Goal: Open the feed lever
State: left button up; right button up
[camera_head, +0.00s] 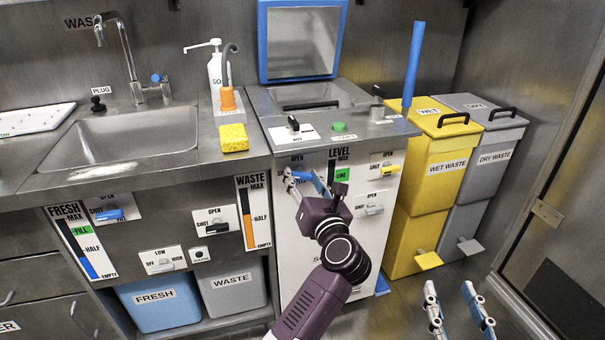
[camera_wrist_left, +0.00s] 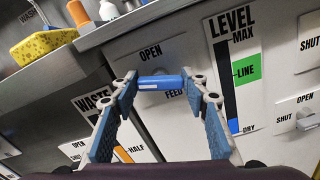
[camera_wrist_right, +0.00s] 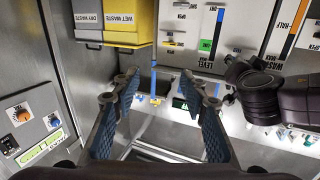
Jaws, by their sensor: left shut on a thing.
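The feed lever (camera_wrist_left: 162,82) is a short blue handle on a white panel, between the word OPEN above and FEED below. It lies about level in the left wrist view. My left gripper (camera_wrist_left: 160,84) is shut on it, one fingertip at each end. In the head view my left gripper (camera_head: 306,180) is at the front of the middle machine and mostly hides the lever.
A level gauge (camera_wrist_left: 238,72) stands just right of the lever. A yellow-handled lever (camera_head: 390,169) and a pale-handled lever (camera_head: 374,209) are further right. A yellow sponge (camera_head: 233,138) lies on the counter.

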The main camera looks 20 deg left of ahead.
jog(key=f, duration=0.1)
jog(key=f+g, duration=0.1)
jog(key=f, duration=0.1)
jog(key=shift+s+d+f+g, duration=0.15)
jog(key=shift+s+d+g, duration=0.1)
jog(key=shift+g, duration=0.05)
pick_arm(q)
jog(key=o, duration=1.2)
jog(key=shift+c, duration=0.2)
